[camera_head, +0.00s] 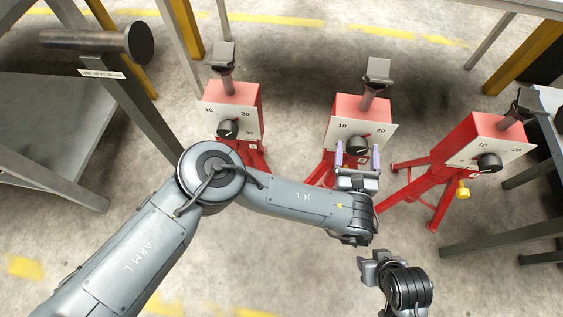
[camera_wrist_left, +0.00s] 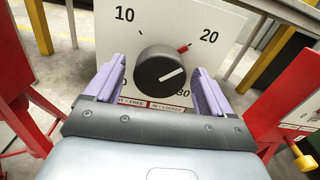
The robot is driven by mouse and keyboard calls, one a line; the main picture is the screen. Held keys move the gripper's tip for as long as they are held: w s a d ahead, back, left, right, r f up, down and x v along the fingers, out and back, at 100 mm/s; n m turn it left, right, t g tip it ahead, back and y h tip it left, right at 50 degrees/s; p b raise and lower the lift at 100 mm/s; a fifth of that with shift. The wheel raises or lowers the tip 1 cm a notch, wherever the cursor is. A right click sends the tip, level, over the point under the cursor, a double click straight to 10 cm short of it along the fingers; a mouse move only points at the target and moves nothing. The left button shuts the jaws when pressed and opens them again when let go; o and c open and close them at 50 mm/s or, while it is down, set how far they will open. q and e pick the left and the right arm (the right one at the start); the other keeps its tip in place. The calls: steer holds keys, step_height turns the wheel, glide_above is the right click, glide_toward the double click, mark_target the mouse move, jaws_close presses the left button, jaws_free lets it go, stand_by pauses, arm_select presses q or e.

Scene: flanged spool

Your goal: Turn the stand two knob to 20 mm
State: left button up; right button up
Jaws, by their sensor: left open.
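The middle red stand (camera_head: 350,104) carries a white dial plate (camera_wrist_left: 225,22) with numbers including 10, 20 and 30. Its black round knob (camera_head: 357,145) shows large in the left wrist view (camera_wrist_left: 160,72). The knob's white line points right and slightly up; a red mark sits by its upper right rim, towards 20. My left gripper (camera_head: 357,155) is open, its two purple fingers on either side of the knob. I see a gap at the left finger; contact at the right is unclear. My right gripper (camera_head: 375,268) is low in the head view, its jaws unclear.
Similar red stands with knobs stand at left (camera_head: 232,100) and right (camera_head: 480,140). The right one has a yellow side knob (camera_head: 462,189). A grey bench (camera_head: 50,125) is at far left. Splayed red legs (camera_head: 435,205) cross the floor between stands.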

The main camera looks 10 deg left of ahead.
arm_select(q)
steer(key=n+b, duration=0.1)
steer(key=n, duration=0.4)
steer(key=shift+f+b, duration=0.15)
steer(key=shift+b, duration=0.2)
steer(key=n, duration=0.4)
steer(key=shift+b, duration=0.4)
steer(key=n, duration=0.8)
steer(key=shift+b, duration=0.4)
steer(key=n, duration=0.4)
steer(key=shift+n, duration=0.3)
steer(key=n, duration=1.3)
steer(key=s, duration=1.1)
steer(key=s+a+r+g+h+p, duration=0.15)
steer(key=s+r+g+p, duration=0.35)
steer(key=r+g+p, duration=0.85)
steer(key=a+r+p, duration=0.3)
steer(key=a+p, duration=0.5)
steer(key=a, duration=0.1)
steer(key=s+a+r+p, duration=0.1)
steer(key=a+r+p, duration=0.2)
steer(key=a+p, duration=0.5)
steer(key=a, duration=0.2)
steer(key=shift+a, duration=0.3)
